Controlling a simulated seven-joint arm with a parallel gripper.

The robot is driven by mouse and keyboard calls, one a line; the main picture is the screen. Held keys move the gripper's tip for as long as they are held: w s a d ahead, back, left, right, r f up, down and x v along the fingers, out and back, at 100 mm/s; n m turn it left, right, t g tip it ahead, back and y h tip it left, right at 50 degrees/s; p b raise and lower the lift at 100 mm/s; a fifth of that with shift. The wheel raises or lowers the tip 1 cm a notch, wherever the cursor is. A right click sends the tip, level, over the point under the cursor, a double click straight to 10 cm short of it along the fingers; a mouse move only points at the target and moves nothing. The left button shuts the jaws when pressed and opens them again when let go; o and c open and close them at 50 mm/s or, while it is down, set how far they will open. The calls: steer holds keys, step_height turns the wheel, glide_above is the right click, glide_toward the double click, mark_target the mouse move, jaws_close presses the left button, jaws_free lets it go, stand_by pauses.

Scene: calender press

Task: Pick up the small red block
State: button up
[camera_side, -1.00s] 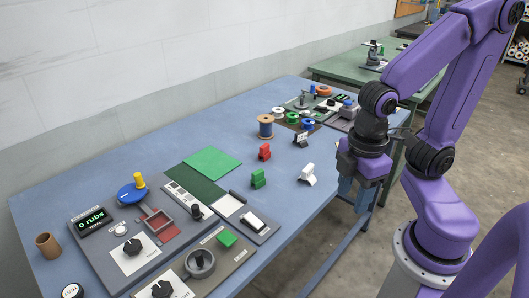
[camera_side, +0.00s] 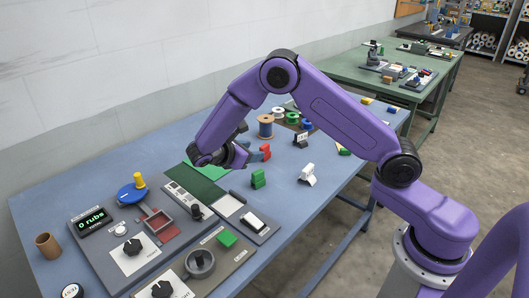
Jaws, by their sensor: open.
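The small red block (camera_side: 266,151) stands on the blue table, behind and slightly right of the green block (camera_side: 258,178). My gripper (camera_side: 256,152) is open and reaches in from the left, low over the table. Its blue-grey fingers are at the left side of the red block in the picture and partly cover it. I cannot tell whether they touch it or are around it.
A white block (camera_side: 308,174) stands to the right and spools (camera_side: 266,126) stand behind. A control panel with knobs (camera_side: 133,247) and a green sheet (camera_side: 205,168) lie to the left. Bare table (camera_side: 285,205) shows in front of the green block.

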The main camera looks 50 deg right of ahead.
mark_target(267, 144)
steer(key=w+d+f+h, duration=0.1)
steer(key=w+d+f, duration=0.1)
steer(key=w+d+f+n+h, duration=0.1)
steer(key=w+d+f+h, duration=0.1)
steer(key=f, duration=0.1)
steer(key=w+d+f+n+h, duration=0.1)
steer(key=w+d+f+h, duration=0.1)
steer(key=d, duration=0.1)
steer(key=shift+f, duration=0.25)
steer(key=shift+d+f, duration=0.3)
steer(key=shift+f, duration=0.05)
steer(key=shift+w+d, duration=0.2)
steer(key=shift+d, duration=1.7)
steer(key=shift+w+d, duration=0.15)
steer(key=shift+d, duration=1.75)
jaws_close()
